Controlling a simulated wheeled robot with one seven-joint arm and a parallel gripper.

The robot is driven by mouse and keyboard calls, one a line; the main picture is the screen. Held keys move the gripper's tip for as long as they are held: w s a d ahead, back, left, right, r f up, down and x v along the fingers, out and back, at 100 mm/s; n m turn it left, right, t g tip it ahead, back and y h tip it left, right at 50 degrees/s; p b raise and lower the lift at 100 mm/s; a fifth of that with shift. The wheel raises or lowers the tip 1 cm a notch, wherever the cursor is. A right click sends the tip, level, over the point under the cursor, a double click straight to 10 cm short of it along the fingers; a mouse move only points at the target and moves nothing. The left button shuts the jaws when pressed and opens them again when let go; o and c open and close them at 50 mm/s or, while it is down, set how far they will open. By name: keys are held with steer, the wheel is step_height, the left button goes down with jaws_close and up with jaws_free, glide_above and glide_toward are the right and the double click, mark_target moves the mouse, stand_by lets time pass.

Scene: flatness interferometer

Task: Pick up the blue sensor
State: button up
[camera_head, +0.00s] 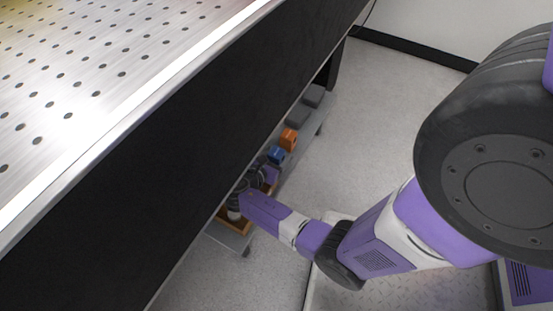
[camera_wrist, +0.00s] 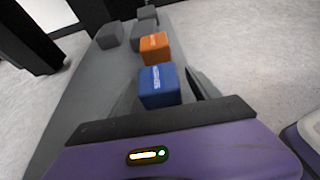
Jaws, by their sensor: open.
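The blue sensor (camera_wrist: 160,88) is a small blue block with white lettering. It sits on a grey shelf (camera_wrist: 75,100) in the wrist view, just beyond the dark edge of my gripper (camera_wrist: 168,98). In the head view the blue sensor (camera_head: 275,154) shows small on the low shelf beside the large table. My gripper (camera_head: 258,175) is at the near side of the sensor in the head view, partly hidden by my own arm. One dark finger shows to the right of the sensor in the wrist view; the other is hard to make out. The jaws are open, and nothing is held.
An orange block (camera_wrist: 155,47) stands right behind the blue sensor. Dark grey blocks (camera_wrist: 110,36) stand farther along the shelf. An orange-brown tray (camera_head: 235,222) lies near my gripper. The large perforated table (camera_head: 110,60) with its black side (camera_head: 150,160) rises over the shelf. Floor (camera_head: 365,130) right of the shelf is clear.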

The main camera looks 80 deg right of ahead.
steer(key=shift+c, duration=0.4)
steer(key=c, duration=1.4)
jaws_close()
steer(key=shift+r, duration=0.15)
